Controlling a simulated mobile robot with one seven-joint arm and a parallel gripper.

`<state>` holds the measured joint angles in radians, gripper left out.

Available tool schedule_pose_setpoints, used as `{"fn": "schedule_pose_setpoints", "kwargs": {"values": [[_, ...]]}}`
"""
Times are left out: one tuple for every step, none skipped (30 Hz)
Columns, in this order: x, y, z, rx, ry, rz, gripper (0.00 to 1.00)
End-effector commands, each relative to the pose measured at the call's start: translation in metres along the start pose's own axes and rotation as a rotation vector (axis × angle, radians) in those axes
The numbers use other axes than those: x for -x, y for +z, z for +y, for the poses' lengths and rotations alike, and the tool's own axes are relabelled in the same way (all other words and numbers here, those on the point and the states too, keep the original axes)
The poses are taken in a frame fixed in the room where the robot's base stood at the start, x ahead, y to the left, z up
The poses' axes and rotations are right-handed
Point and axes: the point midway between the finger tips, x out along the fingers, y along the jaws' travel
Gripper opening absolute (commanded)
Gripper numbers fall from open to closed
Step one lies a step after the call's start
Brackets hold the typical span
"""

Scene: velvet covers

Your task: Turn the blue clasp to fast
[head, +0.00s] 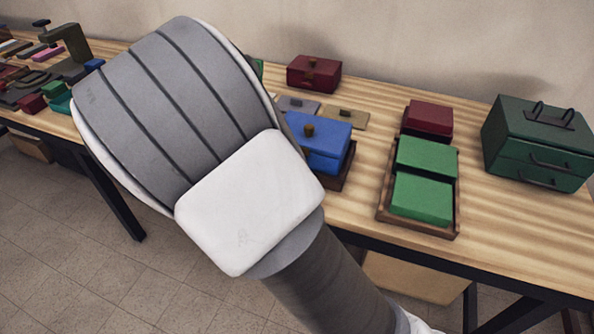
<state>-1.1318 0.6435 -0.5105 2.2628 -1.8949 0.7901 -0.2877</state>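A blue box (326,145) stands on the wooden table, right of my arm, in a dark brown tray (345,172). A small brown knob-like piece (308,129) shows on its top. I cannot tell whether this is the blue clasp or which way it is turned. My arm's large grey and white links cover the left side of the blue box and much of the table. My gripper does not show in this view.
A red box (314,73) and flat grey (298,104) and tan (345,117) plates lie behind the blue box. A tray (383,208) with green blocks (424,195) and a dark red box (428,117) stands right, then a green toolbox (538,140). Small items crowd the far left.

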Motion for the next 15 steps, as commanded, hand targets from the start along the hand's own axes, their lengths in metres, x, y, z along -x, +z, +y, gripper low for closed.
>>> {"fn": "schedule_pose_setpoints", "kwargs": {"values": [[-0.0006,0.0013,-0.0008,-0.007,-0.001,-0.004,0.00],[-0.0005,0.0015,-0.0008,-0.009,0.000,-0.004,0.00],[-0.0005,0.0016,-0.0008,-0.010,0.001,-0.004,0.00],[-0.0004,0.0018,-0.0008,-0.011,0.001,-0.004,0.00],[-0.0004,0.0019,-0.0008,-0.011,0.001,-0.004,0.00],[-0.0003,0.0020,-0.0008,-0.011,0.001,-0.004,0.00],[-0.0003,0.0020,-0.0008,-0.011,0.001,-0.004,0.00],[-0.0003,0.0021,-0.0008,-0.011,0.001,-0.004,0.00],[-0.0003,0.0021,-0.0008,-0.011,0.001,-0.004,0.00],[-0.0003,0.0021,-0.0007,-0.010,0.001,-0.004,0.00],[-0.0003,0.0021,-0.0007,-0.010,0.001,-0.004,0.00],[-0.0003,0.0022,-0.0007,-0.010,0.001,-0.005,0.00],[-0.0003,0.0022,-0.0007,-0.010,0.001,-0.005,0.00],[-0.0003,0.0022,-0.0007,-0.010,0.001,-0.005,0.22],[-0.0003,0.0021,-0.0006,-0.010,0.001,-0.005,0.30]]}}
